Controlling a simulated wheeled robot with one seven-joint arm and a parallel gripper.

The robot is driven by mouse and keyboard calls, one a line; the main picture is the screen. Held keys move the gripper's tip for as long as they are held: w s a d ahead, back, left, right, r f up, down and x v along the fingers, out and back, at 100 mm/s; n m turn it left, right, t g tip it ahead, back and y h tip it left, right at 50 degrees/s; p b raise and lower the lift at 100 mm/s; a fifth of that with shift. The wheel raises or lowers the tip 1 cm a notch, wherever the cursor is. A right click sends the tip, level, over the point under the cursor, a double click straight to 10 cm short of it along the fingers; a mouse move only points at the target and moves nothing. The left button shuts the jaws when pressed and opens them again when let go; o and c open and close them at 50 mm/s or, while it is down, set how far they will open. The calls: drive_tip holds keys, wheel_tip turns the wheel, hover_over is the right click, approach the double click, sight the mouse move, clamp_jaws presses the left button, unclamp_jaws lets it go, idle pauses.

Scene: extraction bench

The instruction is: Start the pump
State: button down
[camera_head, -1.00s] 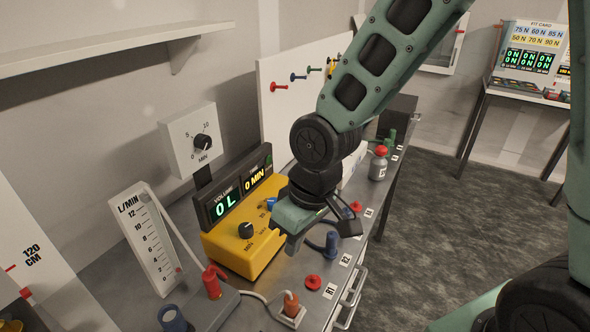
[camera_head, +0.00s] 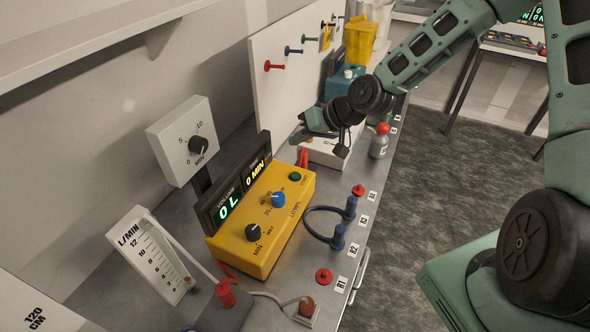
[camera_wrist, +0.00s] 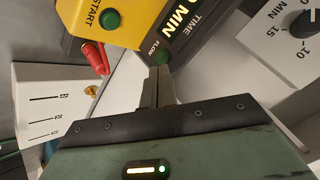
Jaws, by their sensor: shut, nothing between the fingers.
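The yellow pump box (camera_head: 262,222) stands on the bench with a black MIN–MAX knob (camera_head: 253,232), a blue knob (camera_head: 278,199) and a green button (camera_head: 295,176). In the wrist view the green button (camera_wrist: 111,20) is labelled START. The black display (camera_head: 236,189) behind reads 0 L and 0 MIN; its TIME part and a green FLOW lamp (camera_wrist: 161,57) show in the wrist view. My gripper (camera_head: 297,138) is shut and empty, beyond the box's far end and apart from the button. In the wrist view its fingertips (camera_wrist: 160,73) appear just below the FLOW lamp.
A flow gauge (camera_head: 150,255) and a red plug (camera_head: 225,293) stand at the near end. A dial box (camera_head: 185,138) rises behind the display.

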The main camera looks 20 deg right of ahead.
sight(299, 176)
drive_tip(key=shift+f, duration=0.2)
wheel_tip(299, 176, down, 8)
drive_tip(key=b, duration=0.7)
drive_tip(key=shift+f, duration=0.25)
drive_tip(key=shift+f, duration=0.1)
idle(1.6)
drive_tip(key=shift+f+b, duration=0.3)
drive_tip(key=shift+b, duration=0.05)
drive_tip(key=shift+f, duration=0.4)
idle(0.6)
drive_tip(key=shift+r, duration=0.15)
drive_tip(key=shift+r+p, duration=0.6)
drive_tip(key=shift+r, duration=0.1)
